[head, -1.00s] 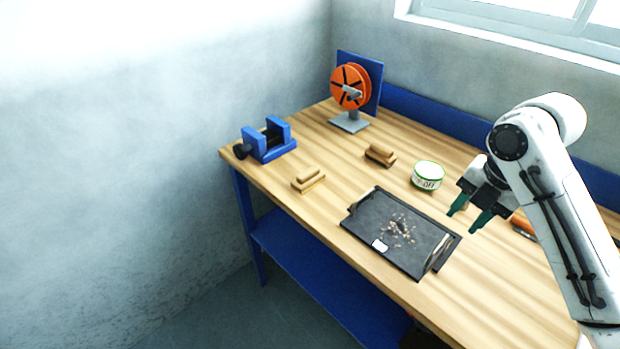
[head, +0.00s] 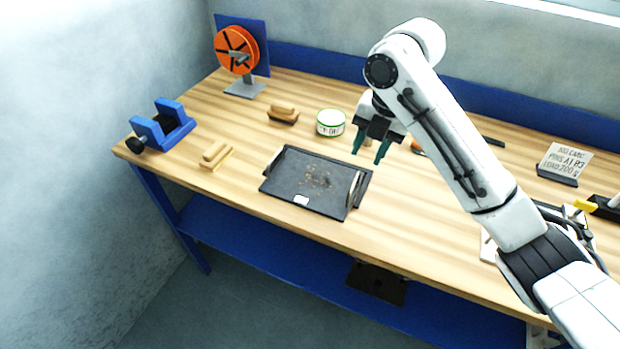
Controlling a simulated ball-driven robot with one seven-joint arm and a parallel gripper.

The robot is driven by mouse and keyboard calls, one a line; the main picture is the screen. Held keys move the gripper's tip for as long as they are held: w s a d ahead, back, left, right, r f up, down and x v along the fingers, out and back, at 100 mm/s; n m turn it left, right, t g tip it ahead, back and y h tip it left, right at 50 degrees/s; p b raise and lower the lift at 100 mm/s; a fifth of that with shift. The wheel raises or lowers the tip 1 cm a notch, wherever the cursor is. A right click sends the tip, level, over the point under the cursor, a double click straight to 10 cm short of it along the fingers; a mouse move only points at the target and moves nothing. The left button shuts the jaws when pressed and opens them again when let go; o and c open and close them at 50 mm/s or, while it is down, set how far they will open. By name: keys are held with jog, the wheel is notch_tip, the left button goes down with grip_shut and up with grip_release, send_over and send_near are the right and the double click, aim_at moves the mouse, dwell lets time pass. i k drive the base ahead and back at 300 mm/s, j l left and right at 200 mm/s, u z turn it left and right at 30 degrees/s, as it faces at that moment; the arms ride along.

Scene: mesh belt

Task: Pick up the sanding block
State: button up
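Two small wooden blocks with raised grips lie on the bench: a pale one (head: 216,156) at the front left, and a darker brown one (head: 283,116) farther back. Either could be the sanding block; I cannot tell which from this view. My gripper (head: 370,155) points down near the right end of the black tray, to the right of both blocks and apart from them. Its two green fingers are spread with nothing between them.
The black tray (head: 285,187) holds small debris and a white tag. A green-and-white tin (head: 330,122) stands behind it. A blue vise (head: 163,126) and orange reel (head: 236,50) are at left. A lettered sign (head: 566,160) stands at right. Bare wood surrounds the blocks.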

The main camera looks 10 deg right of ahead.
aim_at(214, 158)
jog(key=i+u, duration=0.25)
jog(key=u, duration=0.15)
jog(key=i+u, duration=0.35)
jog(key=i+l+u, duration=0.15)
jog(key=u, duration=0.25)
